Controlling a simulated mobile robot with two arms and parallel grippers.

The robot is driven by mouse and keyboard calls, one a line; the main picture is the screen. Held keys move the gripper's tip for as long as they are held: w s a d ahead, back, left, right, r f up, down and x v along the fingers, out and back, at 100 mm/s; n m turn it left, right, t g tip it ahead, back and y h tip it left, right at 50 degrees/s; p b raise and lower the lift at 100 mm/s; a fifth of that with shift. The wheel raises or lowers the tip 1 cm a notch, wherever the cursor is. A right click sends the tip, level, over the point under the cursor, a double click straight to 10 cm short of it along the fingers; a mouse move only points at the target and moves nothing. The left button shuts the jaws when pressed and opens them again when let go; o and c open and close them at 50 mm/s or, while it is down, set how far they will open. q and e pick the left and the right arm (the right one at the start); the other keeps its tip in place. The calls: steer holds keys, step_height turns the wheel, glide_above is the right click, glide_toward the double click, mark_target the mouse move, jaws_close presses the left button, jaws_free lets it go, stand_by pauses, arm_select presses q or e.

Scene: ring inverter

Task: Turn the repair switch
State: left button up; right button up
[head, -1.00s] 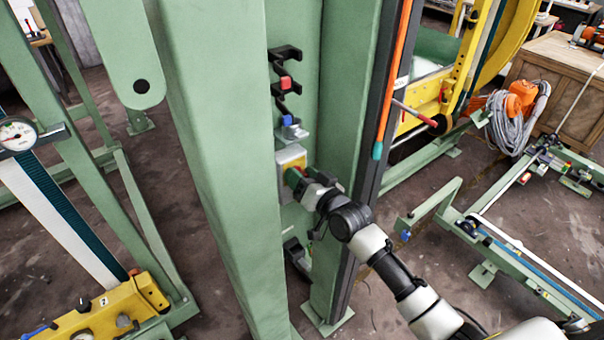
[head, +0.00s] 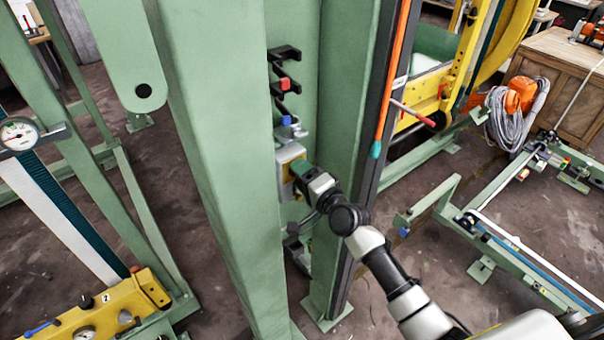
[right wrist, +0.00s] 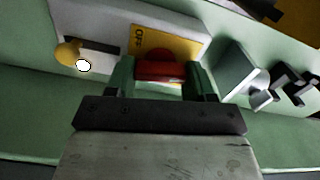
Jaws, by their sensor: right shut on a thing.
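The repair switch is a red knob (right wrist: 160,70) on a yellow plate marked OFF (right wrist: 168,40), mounted on a pale switch box (right wrist: 95,20). In the head view the box (head: 287,153) is fixed in the recess of a green column. My right gripper (head: 294,172) reaches it from the lower right. In the right wrist view the green fingers of my right gripper (right wrist: 160,80) are shut on the red knob, one on each side. The knob's lower part is hidden by the gripper. My left gripper is not in view.
Above the box are a blue-topped fitting (head: 287,121) and a black bracket with a red piece (head: 285,84). Green column walls (head: 342,120) flank the recess closely. A yellow round part (right wrist: 67,53) sits at the box's left in the wrist view.

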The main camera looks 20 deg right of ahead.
steer(key=shift+f+m, duration=0.1)
steer(key=shift+m, duration=0.8)
steer(key=o, duration=0.9)
steer(key=shift+s, duration=0.1)
steer(key=b+v, duration=0.1)
steer(key=v, duration=0.9)
steer(key=shift+s+d+b, duration=0.15)
steer(key=shift+s+b, duration=0.15)
